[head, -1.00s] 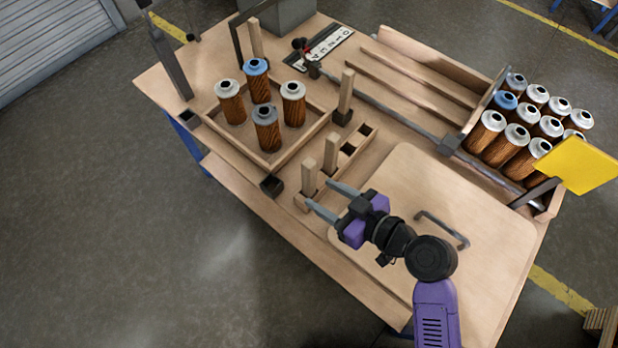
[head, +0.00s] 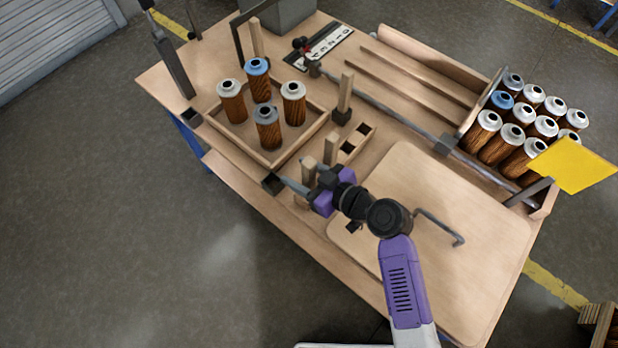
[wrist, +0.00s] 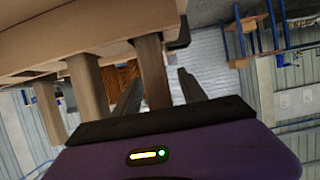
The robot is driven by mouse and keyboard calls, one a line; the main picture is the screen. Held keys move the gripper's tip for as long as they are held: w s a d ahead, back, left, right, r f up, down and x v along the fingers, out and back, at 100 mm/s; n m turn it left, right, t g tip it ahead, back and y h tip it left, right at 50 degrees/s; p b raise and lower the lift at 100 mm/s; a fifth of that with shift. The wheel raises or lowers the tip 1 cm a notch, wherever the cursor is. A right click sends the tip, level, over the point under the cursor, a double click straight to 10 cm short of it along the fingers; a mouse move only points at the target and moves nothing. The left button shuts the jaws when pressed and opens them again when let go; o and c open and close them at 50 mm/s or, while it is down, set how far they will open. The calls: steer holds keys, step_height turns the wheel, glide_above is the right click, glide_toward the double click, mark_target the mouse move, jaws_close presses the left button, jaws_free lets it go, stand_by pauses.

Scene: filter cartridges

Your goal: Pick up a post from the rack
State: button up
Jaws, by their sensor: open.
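The rack (head: 352,153) is a low wooden block with square holes near the table's front edge. Two pale square wooden posts stand in it: the near post (head: 309,168) and the far post (head: 331,146). My gripper (head: 296,174) is open at the near post, pointing left in the head view. In the wrist view, its two grey fingers (wrist: 160,76) lie on either side of a post (wrist: 152,68), with a gap visible on the right. A second post (wrist: 86,90) stands beside them, outside the fingers. My gripper hides part of the rack in the head view.
Another post (head: 346,92) stands in a black base behind the rack. A wooden tray (head: 268,162) with several filter cartridges lies to the left. A flat board (head: 450,215) with a bent handle lies right. More cartridges (head: 521,136) stand at the far right.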

jaws_close()
steer(key=shift+r, duration=0.15)
